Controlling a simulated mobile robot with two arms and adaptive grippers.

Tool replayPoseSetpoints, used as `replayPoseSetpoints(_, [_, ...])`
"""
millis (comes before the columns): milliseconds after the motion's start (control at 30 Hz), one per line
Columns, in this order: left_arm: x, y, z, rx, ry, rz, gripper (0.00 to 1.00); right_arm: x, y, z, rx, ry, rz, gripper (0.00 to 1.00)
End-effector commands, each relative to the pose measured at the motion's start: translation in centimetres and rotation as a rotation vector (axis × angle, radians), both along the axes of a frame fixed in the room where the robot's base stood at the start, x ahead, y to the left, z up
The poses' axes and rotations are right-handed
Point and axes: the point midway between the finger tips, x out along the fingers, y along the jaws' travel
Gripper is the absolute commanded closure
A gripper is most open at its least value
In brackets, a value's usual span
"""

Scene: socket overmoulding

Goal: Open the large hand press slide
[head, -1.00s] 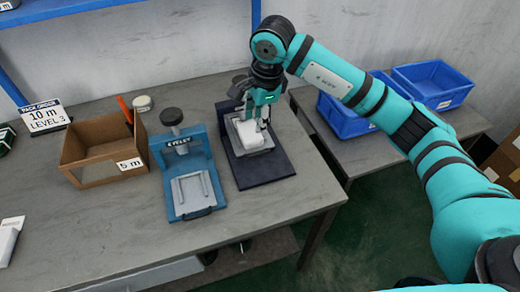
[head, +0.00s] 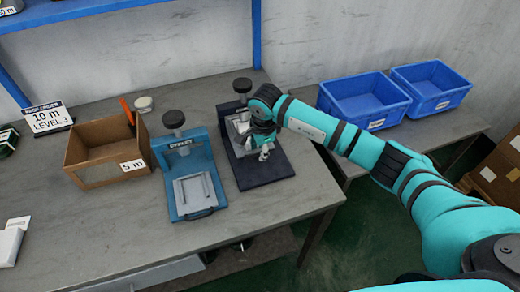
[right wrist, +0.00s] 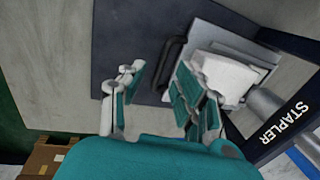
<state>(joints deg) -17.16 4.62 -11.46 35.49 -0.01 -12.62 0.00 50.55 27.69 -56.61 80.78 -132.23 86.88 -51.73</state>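The dark navy hand press (head: 262,176) stands on the table, and its frame reads STAPLER in the right wrist view (right wrist: 282,122). Its grey slide plate (right wrist: 262,52) carries a white block (right wrist: 228,76). A black handle (right wrist: 173,64) sits at the slide's front edge. My right gripper (head: 264,155) is over the front part of this press. In the right wrist view its fingers (right wrist: 158,95) are apart with nothing held, and the handle lies just ahead of them, closer to the right-hand finger. My arm partly hides the slide in the head view. My left gripper is not in view.
A blue eyelet press (head: 188,172) stands close on the left. Further left are a cardboard box (head: 98,150) and a sign (head: 46,118). Two blue bins (head: 362,100) (head: 430,86) sit on the table to the right.

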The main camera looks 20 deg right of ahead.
Motion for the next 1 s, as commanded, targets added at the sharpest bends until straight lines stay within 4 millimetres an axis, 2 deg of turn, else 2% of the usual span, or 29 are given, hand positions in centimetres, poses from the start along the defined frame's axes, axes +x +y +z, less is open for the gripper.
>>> replayPoseSetpoints(133, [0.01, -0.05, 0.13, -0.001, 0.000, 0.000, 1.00, 0.18, -0.02, -1.14, -0.001, 0.000, 0.000, 0.68])
replayPoseSetpoints(433, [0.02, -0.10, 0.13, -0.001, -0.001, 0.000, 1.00, 0.24, 0.00, -1.40, 0.000, -0.001, 0.001, 0.68])
replayPoseSetpoints(467, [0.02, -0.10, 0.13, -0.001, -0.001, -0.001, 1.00, 0.24, 0.00, -1.40, 0.000, -0.001, 0.001, 0.69])
replayPoseSetpoints(700, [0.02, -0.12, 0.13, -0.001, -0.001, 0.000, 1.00, 0.24, 0.00, -1.37, 0.000, -0.001, 0.001, 1.00])
replayPoseSetpoints(1000, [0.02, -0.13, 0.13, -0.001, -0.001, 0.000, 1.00, 0.25, -0.01, -1.36, 0.000, -0.001, 0.000, 1.00])
